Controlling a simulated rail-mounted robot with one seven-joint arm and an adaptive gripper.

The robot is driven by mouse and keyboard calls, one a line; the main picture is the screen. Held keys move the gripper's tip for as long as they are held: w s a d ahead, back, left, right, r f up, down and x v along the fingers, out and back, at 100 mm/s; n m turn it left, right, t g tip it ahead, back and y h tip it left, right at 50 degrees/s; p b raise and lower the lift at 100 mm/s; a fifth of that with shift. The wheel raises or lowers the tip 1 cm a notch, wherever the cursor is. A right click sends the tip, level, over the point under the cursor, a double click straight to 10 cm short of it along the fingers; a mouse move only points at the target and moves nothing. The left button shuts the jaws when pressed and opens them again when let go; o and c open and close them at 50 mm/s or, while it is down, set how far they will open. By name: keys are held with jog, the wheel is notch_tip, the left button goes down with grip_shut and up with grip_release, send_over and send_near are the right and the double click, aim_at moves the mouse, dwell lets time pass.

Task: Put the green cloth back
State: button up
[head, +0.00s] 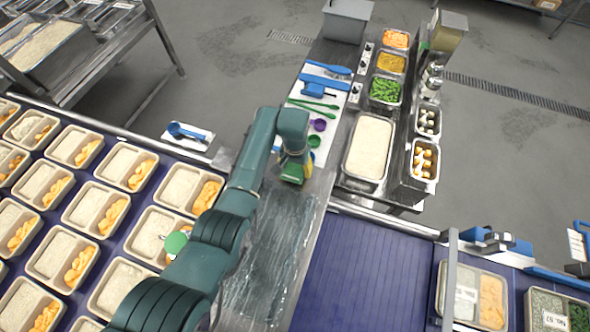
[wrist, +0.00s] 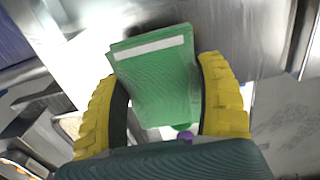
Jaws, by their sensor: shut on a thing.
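The green cloth (wrist: 155,85) is a folded block with a pale stripe along one edge. My gripper (wrist: 163,100) has its yellow fingers closed on both sides of it in the wrist view. In the head view my gripper (head: 297,170) is at the near end of the white mat (head: 335,112), with the green cloth (head: 292,173) at its tips. Whether the cloth touches the surface below cannot be told. Part of the mat is hidden behind my arm.
On the mat lie blue brushes (head: 322,82), green utensils (head: 313,104), a purple cup (head: 319,125) and a green cup (head: 314,141). A rice pan (head: 369,147) stands to the right. A blue scoop (head: 187,131) lies on the left. Filled trays (head: 96,209) cover the left conveyor. The right conveyor (head: 370,270) has bare room.

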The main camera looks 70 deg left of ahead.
aim_at(296, 168)
jog(key=shift+f, duration=0.7)
jog(key=shift+f, duration=0.2)
jog(key=o, duration=1.1)
jog(key=shift+r, duration=0.1)
notch_tip(296, 168, up, 12)
jog(key=shift+r, duration=0.1)
jog(key=shift+w, duration=0.1)
